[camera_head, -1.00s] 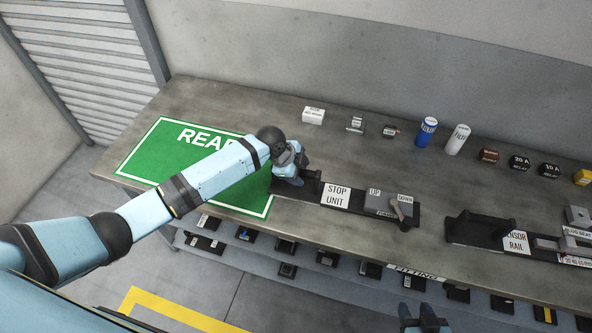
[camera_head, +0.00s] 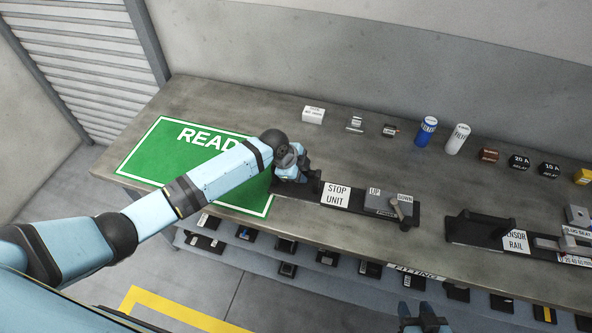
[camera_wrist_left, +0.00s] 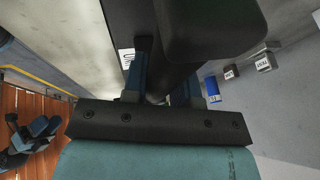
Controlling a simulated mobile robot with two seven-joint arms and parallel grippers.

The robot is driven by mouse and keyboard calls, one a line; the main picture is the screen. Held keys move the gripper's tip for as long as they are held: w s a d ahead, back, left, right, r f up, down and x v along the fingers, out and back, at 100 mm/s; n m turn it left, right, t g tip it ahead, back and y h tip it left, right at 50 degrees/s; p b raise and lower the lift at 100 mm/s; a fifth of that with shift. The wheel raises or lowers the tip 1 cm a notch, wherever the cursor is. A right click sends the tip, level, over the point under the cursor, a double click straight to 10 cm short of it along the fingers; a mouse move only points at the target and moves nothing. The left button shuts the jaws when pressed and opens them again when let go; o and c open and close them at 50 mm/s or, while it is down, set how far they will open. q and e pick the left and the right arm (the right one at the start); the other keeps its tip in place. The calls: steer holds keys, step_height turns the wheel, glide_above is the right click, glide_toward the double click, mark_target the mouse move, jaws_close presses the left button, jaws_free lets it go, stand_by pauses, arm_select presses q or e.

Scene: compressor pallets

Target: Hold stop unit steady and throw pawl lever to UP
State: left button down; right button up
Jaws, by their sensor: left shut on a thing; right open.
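The stop unit (camera_head: 360,203) is a long black bar with a white label, lying on the bench. Near its right end is a grey block marked UP and DOWN. The pawl lever (camera_head: 398,209) on that block leans toward the DOWN side. My left gripper (camera_head: 298,177) is at the unit's left end, shut on its black handle; in the left wrist view the black handle (camera_wrist_left: 205,25) fills the space above the fingers. My right gripper (camera_head: 424,322) is at the bottom edge, apart from the unit and open, with only its tip region visible.
A green READY mat (camera_head: 150,165) lies on the bench at left, beside the unit. The sensor rail (camera_head: 480,230) lies to the right. A blue can (camera_head: 426,131), a white can (camera_head: 457,139) and several small parts stand along the back. A lower shelf (camera_head: 330,272) holds dark parts.

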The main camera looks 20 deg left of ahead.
steer(key=shift+r, duration=0.2)
stand_by(0.5)
steer(key=shift+r+p, duration=0.25)
steer(key=shift+p, duration=0.2)
steer(key=shift+s+f, duration=0.1)
stand_by(0.8)
jaws_close()
steer(key=w+d+g, duration=0.1)
steer(key=w, duration=0.4)
steer(key=w+d+g+y, duration=0.1)
steer(key=w+g, duration=0.1)
steer(key=w, duration=0.2)
steer(key=w+d+g, duration=0.1)
steer(key=w+d, duration=0.1)
steer(key=w, duration=0.3)
steer(key=shift+w+f+n+g+y, duration=0.3)
steer(key=shift+w+f+g, duration=0.05)
steer(key=shift+g, duration=0.05)
steer(key=w+d+r+n+g+y, duration=0.2)
steer(key=w+d+r+g, duration=0.1)
steer(key=w+r, duration=0.5)
steer(key=shift+w+d+r+g, duration=0.3)
steer(key=shift+w+g, duration=0.1)
steer(key=shift+g, duration=0.1)
steer(key=shift+f, duration=0.1)
